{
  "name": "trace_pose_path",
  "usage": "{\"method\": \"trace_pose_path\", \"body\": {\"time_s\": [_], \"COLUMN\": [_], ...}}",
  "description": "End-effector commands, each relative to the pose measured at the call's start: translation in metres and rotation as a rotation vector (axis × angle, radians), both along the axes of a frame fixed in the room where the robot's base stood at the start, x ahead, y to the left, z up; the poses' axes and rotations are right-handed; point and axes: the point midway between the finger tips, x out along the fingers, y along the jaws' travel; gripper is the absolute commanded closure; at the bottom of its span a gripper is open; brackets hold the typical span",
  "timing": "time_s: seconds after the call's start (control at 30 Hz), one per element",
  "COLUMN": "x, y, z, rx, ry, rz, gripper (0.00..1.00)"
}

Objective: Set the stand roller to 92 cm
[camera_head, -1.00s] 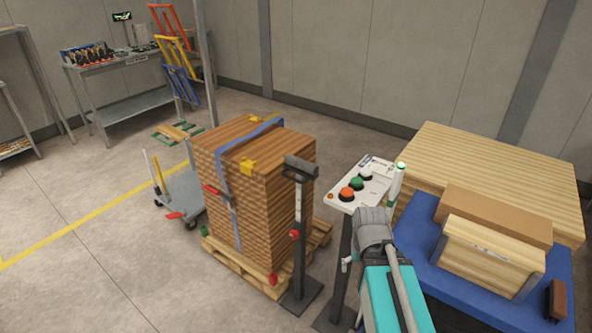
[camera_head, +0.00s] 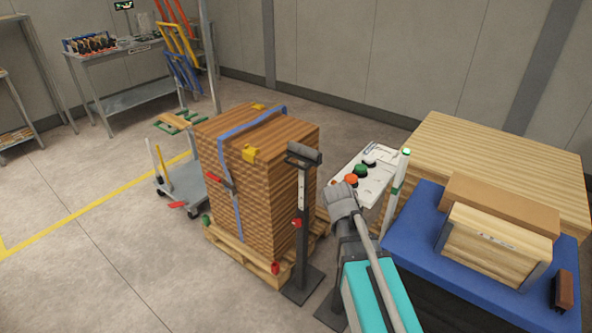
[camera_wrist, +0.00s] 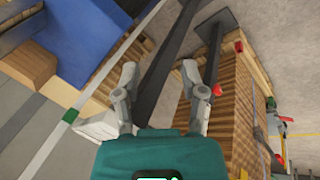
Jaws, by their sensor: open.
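The stand roller (camera_head: 302,215) is a dark upright post on a flat floor plate, with a short roller across its top and a red knob (camera_head: 297,223) partway up. It stands just in front of the strapped wood stack. In the wrist view its post (camera_wrist: 213,50) runs down from its base plate, and the red knob (camera_wrist: 217,90) shows just right of my gripper (camera_wrist: 158,72). My gripper is open and empty, with fingers apart and pointing toward the floor. A dark control-panel post (camera_wrist: 160,75) passes behind the gap.
A control panel (camera_head: 365,176) with coloured buttons stands right of the roller. The strapped wood stack (camera_head: 240,190) sits on a pallet (camera_head: 232,250) behind it. A blue table (camera_head: 413,232) with boards is at right. Open floor (camera_head: 120,260) lies at left.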

Motion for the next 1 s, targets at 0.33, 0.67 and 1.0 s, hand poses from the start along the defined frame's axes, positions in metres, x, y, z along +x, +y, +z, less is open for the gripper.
{"method": "trace_pose_path", "body": {"time_s": [0.33,0.67,1.0], "x": [0.109,0.182,0.201], "y": [0.073,0.188,0.253], "z": [0.005,0.035,0.056], "rx": [-0.398,-0.747,-0.91], "ry": [-0.187,-0.388,-0.489], "rz": [0.264,0.52,0.637], "gripper": [0.46,0.46,0.46]}}
